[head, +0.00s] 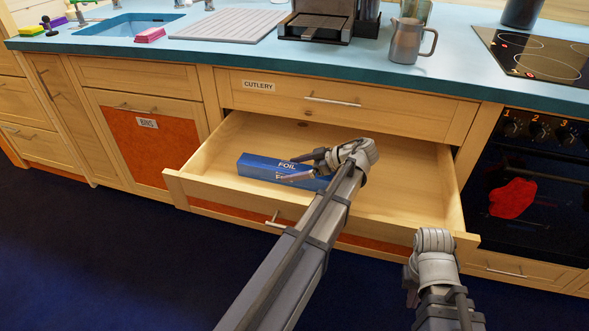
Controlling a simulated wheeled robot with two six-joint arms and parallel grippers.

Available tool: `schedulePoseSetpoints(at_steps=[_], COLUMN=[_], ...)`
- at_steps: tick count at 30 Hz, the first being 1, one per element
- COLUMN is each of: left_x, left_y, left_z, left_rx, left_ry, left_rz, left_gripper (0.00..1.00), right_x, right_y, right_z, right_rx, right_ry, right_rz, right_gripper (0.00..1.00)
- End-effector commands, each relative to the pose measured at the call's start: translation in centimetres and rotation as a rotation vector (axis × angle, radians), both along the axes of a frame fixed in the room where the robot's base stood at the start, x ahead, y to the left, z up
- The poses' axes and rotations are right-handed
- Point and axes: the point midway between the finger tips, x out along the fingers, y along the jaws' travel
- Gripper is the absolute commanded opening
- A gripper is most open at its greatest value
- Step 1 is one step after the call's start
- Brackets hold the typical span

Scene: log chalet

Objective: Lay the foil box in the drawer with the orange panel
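A blue foil box (258,168) with white lettering lies inside a pulled-out wooden drawer (400,190), near its left front. An orange panel (232,213) shows low on the front below this drawer's rim. My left gripper (293,167) is over the right part of the box, pointing left. Its two fingers look apart, with part of the box showing between them. I cannot tell whether they touch it. My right gripper (411,292) is low, in front of the drawer's right corner. Its fingers are mostly hidden behind its own wrist.
A closed drawer labelled CUTLERY (350,105) sits above the open one. An oven (530,185) with a red mitt (513,198) is at right. The drawer's right half is empty.

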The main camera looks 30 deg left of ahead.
Motion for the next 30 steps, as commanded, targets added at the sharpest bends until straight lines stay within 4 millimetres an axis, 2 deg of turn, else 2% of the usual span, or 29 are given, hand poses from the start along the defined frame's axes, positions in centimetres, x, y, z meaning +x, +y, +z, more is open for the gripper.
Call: schedulePoseSetpoints(at_steps=[11, 24, 30], left_x=[0.0, 1.9, 2.3], left_y=[0.0, -7.2, -9.4], left_z=[0.6, 4.8, 5.8], left_rx=[0.000, 0.000, 0.000], left_ry=[0.000, 0.001, 0.000], left_rz=[0.000, -0.003, -0.001], left_gripper=[0.98, 0.98, 0.98], right_x=[0.0, 0.0, 0.0], right_y=[0.0, -0.1, -0.1], right_z=[0.6, 4.8, 5.8], right_rx=[0.000, -0.006, -0.005], right_ry=[0.000, 0.000, 0.000], right_rz=[-0.001, -0.009, -0.011], right_gripper=[0.00, 0.00, 0.00])
